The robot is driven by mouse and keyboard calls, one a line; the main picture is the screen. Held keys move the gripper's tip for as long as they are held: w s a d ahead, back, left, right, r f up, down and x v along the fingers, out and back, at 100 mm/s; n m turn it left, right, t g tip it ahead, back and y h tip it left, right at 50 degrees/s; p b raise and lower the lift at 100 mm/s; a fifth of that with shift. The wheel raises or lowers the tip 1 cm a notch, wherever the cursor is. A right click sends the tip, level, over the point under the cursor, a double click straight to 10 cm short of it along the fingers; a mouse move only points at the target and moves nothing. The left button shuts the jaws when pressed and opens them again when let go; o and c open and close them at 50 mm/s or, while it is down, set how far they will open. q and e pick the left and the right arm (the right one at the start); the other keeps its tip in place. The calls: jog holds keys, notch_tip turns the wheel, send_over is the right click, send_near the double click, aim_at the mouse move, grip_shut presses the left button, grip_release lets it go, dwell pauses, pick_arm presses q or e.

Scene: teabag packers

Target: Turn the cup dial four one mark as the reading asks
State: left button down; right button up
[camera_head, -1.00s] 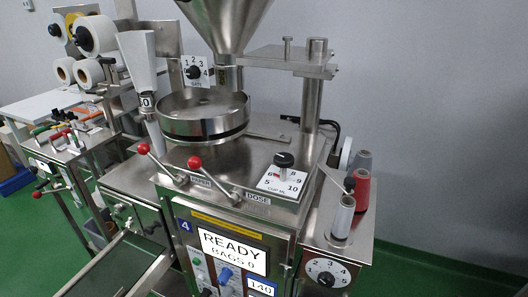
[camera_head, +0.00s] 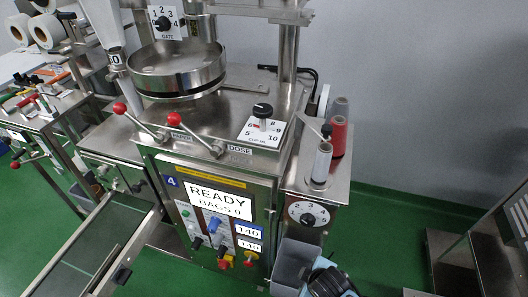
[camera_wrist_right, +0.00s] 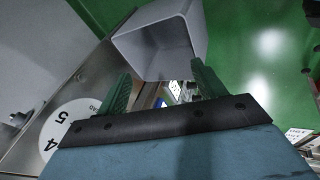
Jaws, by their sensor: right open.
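The cup dial (camera_head: 263,111) is a black knob on a short stem above a white plate (camera_head: 262,135) marked CUP ML, with numbers 5, 6, 8, 9 and 10 visible. A small red mark shows near the 6; the knob hides part of the scale. It sits on the steel top of the machine labelled 4 (camera_head: 171,182). The screen (camera_head: 219,201) reads READY, BAGS 0. My right gripper (camera_wrist_right: 160,82) is open and empty in the right wrist view, its green fingers apart. In the head view my right wrist is low at the bottom, well below the dial.
A grey bin (camera_head: 290,262) hangs at the machine's lower right, close to my right gripper. Thread spools (camera_head: 322,160) stand right of the dial above a second numbered dial (camera_head: 307,214). Red-knobbed levers (camera_head: 195,163) lie left of it. A steel rack stands far right.

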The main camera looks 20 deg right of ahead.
jog(key=w+r+n+t+h, duration=0.15)
jog(key=w+r+n, duration=0.25)
jog(key=r, duration=0.6)
jog(key=w+r+n+t, duration=0.3)
jog(key=w+r, duration=0.2)
jog(key=r, duration=0.6)
jog(key=n+t+p, duration=0.1)
jog(key=n+t, duration=0.7)
jog(key=n, duration=1)
send_near(261, 104)
jog(key=w, duration=0.3)
jog(key=w+d, duration=0.1)
jog(key=w, duration=0.5)
jog(key=shift+w+d+f, duration=0.2)
jog(key=shift+d+f, duration=0.1)
jog(key=shift+f, duration=0.05)
jog(key=shift+c, duration=0.2)
jog(key=shift+h, duration=0.25)
jog(key=c, duration=0.9)
